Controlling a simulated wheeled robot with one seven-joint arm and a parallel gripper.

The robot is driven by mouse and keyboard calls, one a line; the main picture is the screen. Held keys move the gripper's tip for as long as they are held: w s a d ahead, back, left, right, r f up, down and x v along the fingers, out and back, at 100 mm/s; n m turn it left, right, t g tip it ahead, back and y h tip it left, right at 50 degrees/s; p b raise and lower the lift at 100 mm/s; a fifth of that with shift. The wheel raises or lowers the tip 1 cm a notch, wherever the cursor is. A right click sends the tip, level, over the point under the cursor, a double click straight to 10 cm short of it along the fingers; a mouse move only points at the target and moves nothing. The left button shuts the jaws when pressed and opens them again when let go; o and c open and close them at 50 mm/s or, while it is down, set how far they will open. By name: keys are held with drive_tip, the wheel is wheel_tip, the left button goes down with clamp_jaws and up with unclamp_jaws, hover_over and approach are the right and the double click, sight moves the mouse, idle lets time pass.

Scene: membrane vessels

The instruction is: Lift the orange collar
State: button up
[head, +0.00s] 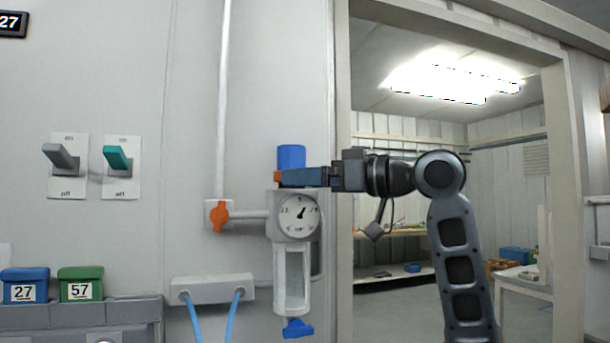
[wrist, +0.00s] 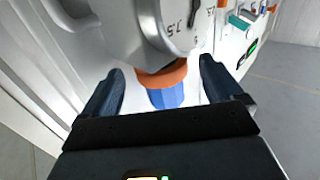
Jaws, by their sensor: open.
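The orange collar (wrist: 162,75) is a ring between a blue cylinder (wrist: 167,97) and the grey gauge body (wrist: 185,25). In the head view only a small piece of the collar (head: 278,176) shows beside my fingertips, below the blue cylinder (head: 291,157) and above the gauge body (head: 281,203). My gripper (wrist: 163,72) is open, with one dark finger on each side of the collar. In the wrist view gaps show between the fingers and the collar. My gripper (head: 284,177) reaches in from the right in the head view and hides most of the collar.
An orange valve handle (head: 218,216) sits on the pipe at left. Below the gauge are a clear vessel (head: 291,277) and a blue valve (head: 298,328). Two switches (head: 61,156) (head: 118,159) are on the wall. An open doorway lies to the right.

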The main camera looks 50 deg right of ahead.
drive_tip(key=shift+w+a, duration=0.15)
drive_tip(key=shift+w, duration=0.45)
